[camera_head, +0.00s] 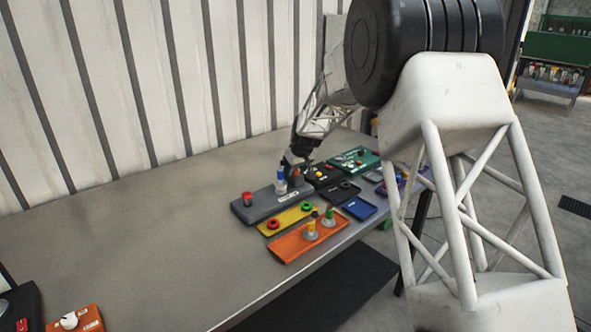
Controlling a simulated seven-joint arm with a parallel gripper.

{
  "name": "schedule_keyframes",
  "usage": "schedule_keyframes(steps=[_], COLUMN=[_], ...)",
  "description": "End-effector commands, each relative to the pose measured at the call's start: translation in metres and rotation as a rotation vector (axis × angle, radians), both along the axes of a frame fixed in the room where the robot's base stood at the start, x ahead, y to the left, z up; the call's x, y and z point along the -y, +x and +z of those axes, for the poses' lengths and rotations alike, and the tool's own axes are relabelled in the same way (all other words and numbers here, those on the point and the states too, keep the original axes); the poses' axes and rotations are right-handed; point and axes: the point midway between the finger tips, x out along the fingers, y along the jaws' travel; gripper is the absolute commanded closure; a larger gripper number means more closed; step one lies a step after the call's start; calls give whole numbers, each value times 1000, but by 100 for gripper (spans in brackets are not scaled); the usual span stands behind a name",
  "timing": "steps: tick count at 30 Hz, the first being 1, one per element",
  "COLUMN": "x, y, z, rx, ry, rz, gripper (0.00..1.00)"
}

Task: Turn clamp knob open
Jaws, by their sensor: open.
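Which part is the clamp knob I cannot tell for certain at this size. My gripper (297,161) is at the far end of the workbench, pointing down, and is open. It is just above the back right part of a dark grey panel (262,211), next to a white and blue upright cylinder (281,182). A red knob (248,199) stands at the panel's left end. Whether my fingers touch anything is too small to tell. A black panel (322,179) with small coloured parts lies right beside my gripper and is partly hidden.
The grey workbench (150,225) is clear at left and middle. A yellow panel (285,221), an orange panel (292,243) with upright knobs, a blue tray (359,208) and a green board (353,160) crowd the right. A white knob (69,320) sits front left. A striped wall (120,100) stands behind.

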Motion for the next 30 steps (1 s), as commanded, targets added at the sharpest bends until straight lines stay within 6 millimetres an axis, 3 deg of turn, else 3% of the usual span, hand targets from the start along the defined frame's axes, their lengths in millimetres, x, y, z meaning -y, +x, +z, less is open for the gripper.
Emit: schedule_keyframes(steps=[11,30], x=[2,17], y=[-2,-23], z=[9,69], rx=[2,0], ry=[0,0], rz=[1,0], gripper=[44,44])
